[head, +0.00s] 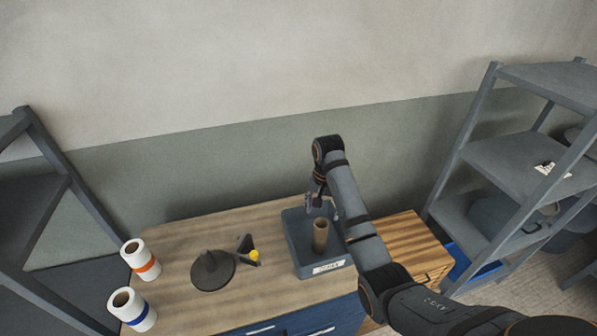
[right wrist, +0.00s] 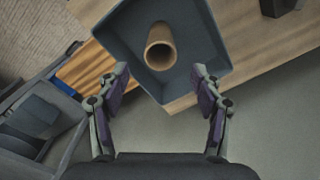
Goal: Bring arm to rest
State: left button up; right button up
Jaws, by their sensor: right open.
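My right gripper (head: 322,203) hangs over the back part of a grey tray (head: 303,262) on the wooden bench. In the right wrist view its two fingers (right wrist: 160,88) are spread apart with nothing between them. A brown cardboard tube (head: 320,236) stands in the tray, and it also shows in the right wrist view (right wrist: 160,52), beyond the fingertips and apart from them. My right arm reaches in from the lower right and covers part of the tray's right side. My left gripper is in neither view.
Two white rolls, one with an orange band (head: 140,260) and one with a blue band (head: 132,309), stand at the bench's left. A dark round stand (head: 212,270) and a small yellow-tipped item (head: 254,255) sit mid-bench. Shelf racks flank both sides; the right rack (head: 510,160) holds items.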

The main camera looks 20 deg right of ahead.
jog(key=s+f+n+t, duration=0.1)
jog(key=s+f+n, duration=0.2)
jog(key=s+f, duration=0.6)
jog(key=s+a+r+n+t+h, duration=0.1)
jog(key=s+n, duration=0.2)
jog(key=s, duration=0.5)
jog(key=s+r+n+t, duration=0.2)
jog(key=s+n, duration=0.1)
jog(key=s, duration=0.5)
notch_tip(320, 180, down, 32)
jog(key=s+d+g+b, duration=0.2)
jog(key=d+b, duration=0.1)
jog(key=b, duration=0.4)
pick_arm(q)
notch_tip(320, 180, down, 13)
jog(key=b, duration=0.6)
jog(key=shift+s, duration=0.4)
pick_arm(e)
jog(key=s+f, duration=0.9)
jog(key=f, duration=0.3)
jog(key=s+f+m, duration=0.1)
jog(key=s+f, duration=0.8)
jog(key=f, duration=0.2)
jog(key=shift+s+d+f+g, duration=0.35)
jog(key=shift+g, duration=0.05)
